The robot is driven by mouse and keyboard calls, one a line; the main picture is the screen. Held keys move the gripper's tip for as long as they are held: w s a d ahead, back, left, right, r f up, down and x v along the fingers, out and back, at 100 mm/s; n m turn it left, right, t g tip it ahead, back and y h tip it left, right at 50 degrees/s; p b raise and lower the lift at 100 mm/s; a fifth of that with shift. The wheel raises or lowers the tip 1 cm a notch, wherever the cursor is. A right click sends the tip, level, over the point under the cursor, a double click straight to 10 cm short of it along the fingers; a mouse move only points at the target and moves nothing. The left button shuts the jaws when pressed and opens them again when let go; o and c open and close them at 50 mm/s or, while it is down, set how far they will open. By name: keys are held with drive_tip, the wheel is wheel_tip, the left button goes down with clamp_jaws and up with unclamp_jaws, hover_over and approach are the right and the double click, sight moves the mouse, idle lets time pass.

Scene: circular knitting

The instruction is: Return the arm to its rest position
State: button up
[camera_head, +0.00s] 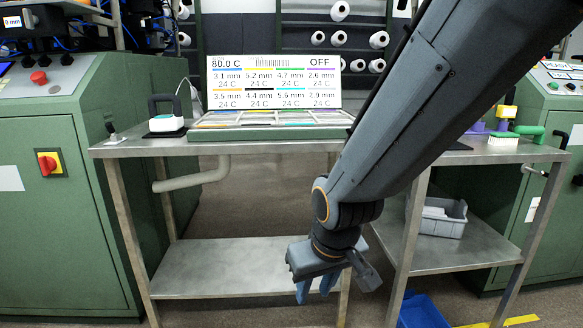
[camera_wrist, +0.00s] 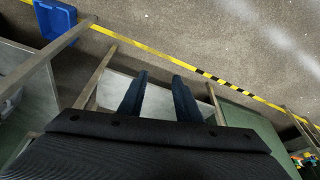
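My gripper (camera_head: 317,290) hangs at the end of my arm, pointing down in front of the steel table's lower shelf (camera_head: 215,268). In the wrist view its two dark blue fingers (camera_wrist: 160,90) stand apart with nothing between them. The floor and a pale shelf surface show beyond the fingertips. My arm comes in from the upper right of the head view and covers part of the table.
A steel table (camera_head: 250,147) holds a display board (camera_head: 273,85) and a tray (camera_head: 270,130). Green machines (camera_head: 50,200) stand at both sides. A grey bin (camera_head: 447,222) sits on the right lower shelf. A blue bin (camera_head: 420,312) is on the floor, also in the wrist view (camera_wrist: 52,20).

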drive_tip(key=s+a+r+n+g, duration=0.1)
drive_tip(key=s+a+g, duration=0.15)
drive_tip(key=s, duration=0.55)
drive_tip(key=s+a+r+n+g, duration=0.1)
drive_tip(key=s+a, duration=0.2)
drive_tip(key=s, duration=0.4)
drive_tip(key=d+r+m+p, duration=0.3)
drive_tip(key=d+r+p, duration=0.7)
drive_tip(key=p, duration=0.5)
drive_tip(key=d+r+m+h+p, duration=0.1)
drive_tip(key=d+r+m+p, duration=0.2)
drive_tip(key=d+r+p, duration=0.7)
wheel_tip(320, 180, up, 5)
drive_tip(key=p, duration=0.5)
drive_tip(key=shift+s+d+r+p, duration=0.15)
drive_tip(key=shift+s+r+p, duration=0.05)
drive_tip(key=shift+s+p, duration=0.1)
